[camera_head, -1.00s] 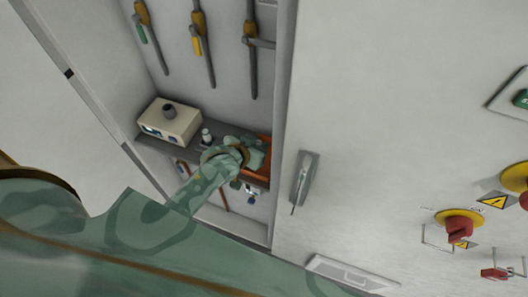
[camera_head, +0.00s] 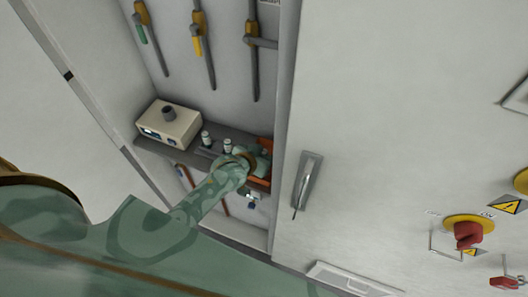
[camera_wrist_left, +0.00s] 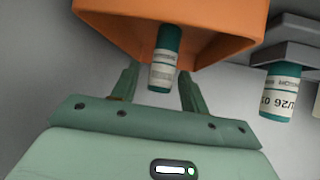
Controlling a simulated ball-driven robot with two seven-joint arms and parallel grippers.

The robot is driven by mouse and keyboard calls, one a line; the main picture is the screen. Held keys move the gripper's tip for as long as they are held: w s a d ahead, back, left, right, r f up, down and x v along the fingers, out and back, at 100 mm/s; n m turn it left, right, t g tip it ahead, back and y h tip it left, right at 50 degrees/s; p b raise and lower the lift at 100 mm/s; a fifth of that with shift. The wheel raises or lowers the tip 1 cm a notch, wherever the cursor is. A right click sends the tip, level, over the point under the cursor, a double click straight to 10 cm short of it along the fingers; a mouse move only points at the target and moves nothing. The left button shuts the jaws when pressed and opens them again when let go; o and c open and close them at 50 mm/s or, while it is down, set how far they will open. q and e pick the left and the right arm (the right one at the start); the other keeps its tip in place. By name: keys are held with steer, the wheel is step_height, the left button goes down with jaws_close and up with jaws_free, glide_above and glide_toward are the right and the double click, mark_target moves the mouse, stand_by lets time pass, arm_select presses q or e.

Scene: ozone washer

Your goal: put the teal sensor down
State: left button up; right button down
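The teal sensor (camera_wrist_left: 165,60), a small teal cylinder with a white label, shows in the left wrist view. Its far end lies within the mouth of an orange holder (camera_wrist_left: 215,22). My left gripper (camera_wrist_left: 157,74) has one finger on each side of the sensor, with visible gaps, so it looks open around it. In the head view my left gripper (camera_head: 258,158) is at the orange holder (camera_head: 265,183) on the cabinet shelf, and my wrist hides the sensor. My right gripper is not in view.
Two similar small cylinders stand on the grey shelf (camera_head: 190,148), left of my gripper; one labelled cylinder (camera_wrist_left: 280,92) shows close by in the wrist view. A beige box (camera_head: 169,124) is further left. Pipes with valves (camera_head: 197,45) run above. The cabinet wall (camera_head: 285,110) is close on the right.

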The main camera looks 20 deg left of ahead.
arm_select(q)
steer(key=shift+r, duration=0.15)
steer(key=shift+s+r, duration=0.2)
steer(key=shift+s, duration=0.1)
steer(key=p+v, duration=0.3)
steer(key=v, duration=0.8)
steer(key=s+a+f+g, duration=0.1)
steer(key=s+f+g, duration=0.1)
steer(key=s+f, duration=0.5)
steer(key=s+f+g, duration=0.2)
steer(key=s+f, duration=0.1)
steer(key=f, duration=0.8)
steer(key=s+f+g, duration=0.2)
steer(key=s+f, duration=0.2)
steer(key=s, duration=0.4)
steer(key=s+a+f+m+g+y, duration=0.1)
steer(key=s+f, duration=0.4)
steer(key=s, duration=0.3)
steer(key=s+f+m+g, duration=0.1)
steer(key=s+f+g, duration=0.1)
steer(key=s+f, duration=0.3)
steer(key=s, duration=0.3)
steer(key=shift+a+f+g+y, duration=0.15)
steer(key=shift+a+g+y, duration=0.1)
steer(key=shift+g+y, duration=0.05)
